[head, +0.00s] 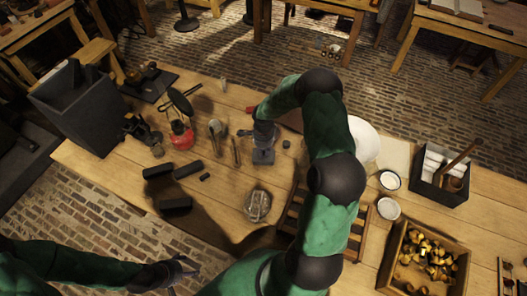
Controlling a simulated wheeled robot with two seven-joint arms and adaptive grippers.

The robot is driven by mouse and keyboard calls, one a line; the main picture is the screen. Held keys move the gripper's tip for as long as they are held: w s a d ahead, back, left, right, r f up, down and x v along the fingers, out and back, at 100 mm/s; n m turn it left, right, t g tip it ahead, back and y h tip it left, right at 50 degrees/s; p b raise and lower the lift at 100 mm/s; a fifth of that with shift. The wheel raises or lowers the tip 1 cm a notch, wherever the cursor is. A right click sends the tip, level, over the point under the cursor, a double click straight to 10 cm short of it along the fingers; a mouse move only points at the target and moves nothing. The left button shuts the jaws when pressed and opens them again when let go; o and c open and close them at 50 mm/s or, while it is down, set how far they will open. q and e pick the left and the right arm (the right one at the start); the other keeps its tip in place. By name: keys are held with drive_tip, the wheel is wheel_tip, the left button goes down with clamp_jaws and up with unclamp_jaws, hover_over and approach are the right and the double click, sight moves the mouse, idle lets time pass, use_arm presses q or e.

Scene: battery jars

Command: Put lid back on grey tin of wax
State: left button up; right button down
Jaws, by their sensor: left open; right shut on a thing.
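A round greyish object (258,206), perhaps the tin of wax, sits on the table near its front edge; its lid cannot be told for sure. My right gripper (263,146) points down over the middle of the table, beyond the round object. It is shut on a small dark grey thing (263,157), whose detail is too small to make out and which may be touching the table. My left gripper (178,271) is open and empty, low at the left, in front of the table's front edge. My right arm hides part of the table.
Dark blocks (188,169) lie left of the round object. A red lantern-like item (181,135) and a dark bin (75,108) stand further left. To the right are white bowls (388,208), a wooden box of brass pieces (384,283) and a dark tool caddy (428,189).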

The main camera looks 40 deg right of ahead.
drive_tip(key=c, duration=0.7)
unclamp_jaws()
drive_tip(key=shift+r, duration=0.15)
drive_tip(key=shift+r+p, duration=1.35)
drive_tip(key=shift+r, duration=2.05)
clamp_jaws()
